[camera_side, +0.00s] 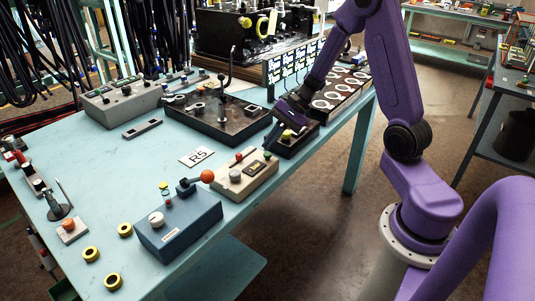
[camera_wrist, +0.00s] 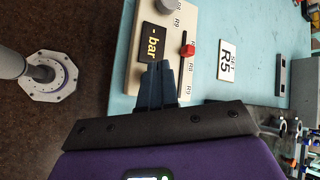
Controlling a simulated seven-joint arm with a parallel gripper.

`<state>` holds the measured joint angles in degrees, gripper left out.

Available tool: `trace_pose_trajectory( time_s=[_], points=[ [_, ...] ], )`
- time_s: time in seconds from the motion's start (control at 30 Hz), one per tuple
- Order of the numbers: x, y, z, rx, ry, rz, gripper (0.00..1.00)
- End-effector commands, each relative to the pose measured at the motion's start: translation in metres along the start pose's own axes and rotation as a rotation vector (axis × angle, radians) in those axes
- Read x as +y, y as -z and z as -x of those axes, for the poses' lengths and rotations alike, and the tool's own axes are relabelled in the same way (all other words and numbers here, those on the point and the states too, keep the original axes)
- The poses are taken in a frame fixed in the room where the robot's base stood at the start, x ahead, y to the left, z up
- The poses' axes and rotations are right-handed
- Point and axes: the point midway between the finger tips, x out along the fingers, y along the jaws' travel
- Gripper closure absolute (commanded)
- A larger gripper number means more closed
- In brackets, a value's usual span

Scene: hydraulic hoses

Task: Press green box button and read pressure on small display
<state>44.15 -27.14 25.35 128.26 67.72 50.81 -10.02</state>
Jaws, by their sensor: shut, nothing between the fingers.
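A beige box (camera_side: 248,176) stands near the table's right edge, with a pale knob, a red lever, a small dark display (camera_side: 254,168) and a green button (camera_side: 267,155) at its far end. In the wrist view the display (camera_wrist: 153,44) shows a dash and "bar" in yellow, with no number. My gripper (camera_side: 272,137) is shut and empty, just beyond the green-button end of the box. In the wrist view its fingers (camera_wrist: 160,70) overlap that end, and the green button is hidden. I cannot tell whether the fingers touch it.
A blue box (camera_side: 180,228) with an orange-knobbed lever stands in front. An "R5" card (camera_side: 197,156) lies to the left. A black box (camera_side: 296,140) and a larger black panel (camera_side: 215,115) stand behind. Yellow-black rings lie at front left.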

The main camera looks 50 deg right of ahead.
Motion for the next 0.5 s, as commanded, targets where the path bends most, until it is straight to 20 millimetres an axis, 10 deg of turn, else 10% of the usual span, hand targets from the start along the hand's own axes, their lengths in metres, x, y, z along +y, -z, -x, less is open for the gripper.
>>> trace_pose_trajectory(
  time_s=[0.5],
  points=[
    [0.0046,0.0044,-0.0062,0.000,0.000,-0.001,1.00]
  ],
)
